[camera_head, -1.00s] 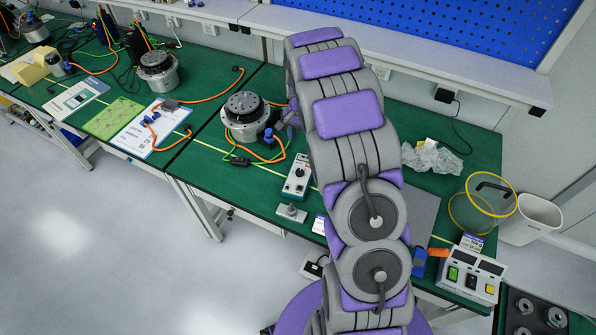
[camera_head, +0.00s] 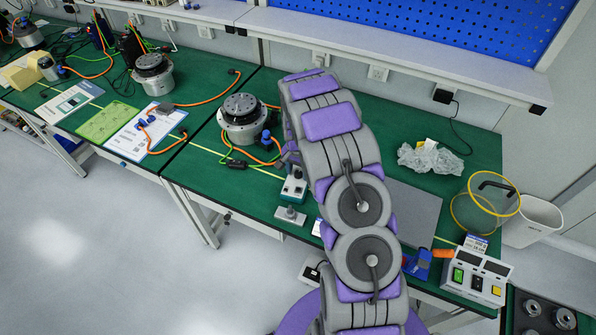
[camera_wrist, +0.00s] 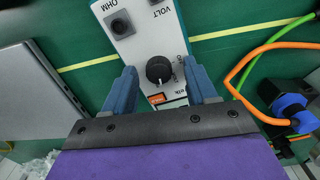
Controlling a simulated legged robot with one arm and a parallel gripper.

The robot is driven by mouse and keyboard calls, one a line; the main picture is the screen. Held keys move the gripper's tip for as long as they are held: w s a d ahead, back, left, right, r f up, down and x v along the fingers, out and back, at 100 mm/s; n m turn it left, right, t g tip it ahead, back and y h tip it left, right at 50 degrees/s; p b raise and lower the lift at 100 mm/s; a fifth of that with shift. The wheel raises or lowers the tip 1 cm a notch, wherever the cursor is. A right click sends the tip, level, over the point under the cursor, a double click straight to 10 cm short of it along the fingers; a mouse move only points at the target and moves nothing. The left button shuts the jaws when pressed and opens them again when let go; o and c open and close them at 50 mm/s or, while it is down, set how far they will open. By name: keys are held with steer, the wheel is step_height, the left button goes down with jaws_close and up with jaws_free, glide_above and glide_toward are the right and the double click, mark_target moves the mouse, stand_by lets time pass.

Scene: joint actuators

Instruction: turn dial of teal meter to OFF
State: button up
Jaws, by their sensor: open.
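The teal meter (camera_wrist: 141,39) has a white face and teal sides. It lies on the green bench, and its black dial (camera_wrist: 159,70) shows in the wrist view with a white pointer mark. Lettering beside the dial is only partly legible. My gripper (camera_wrist: 162,85) is open, with one blue finger on each side of the dial; I cannot tell whether either finger touches it. In the head view the meter (camera_head: 293,190) is partly hidden by my arm, and my gripper is mostly hidden there.
A round motor (camera_head: 243,118) with orange and green cables stands left of the meter. A small grey block (camera_head: 290,216) sits near the bench's front edge. A grey plate (camera_head: 415,215) lies to the right, with crumpled plastic (camera_head: 430,158) behind it.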

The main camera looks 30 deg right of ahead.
steer(key=shift+d, duration=0.1)
steer(key=c, duration=0.4)
steer(key=shift+f, duration=0.1)
jaws_close()
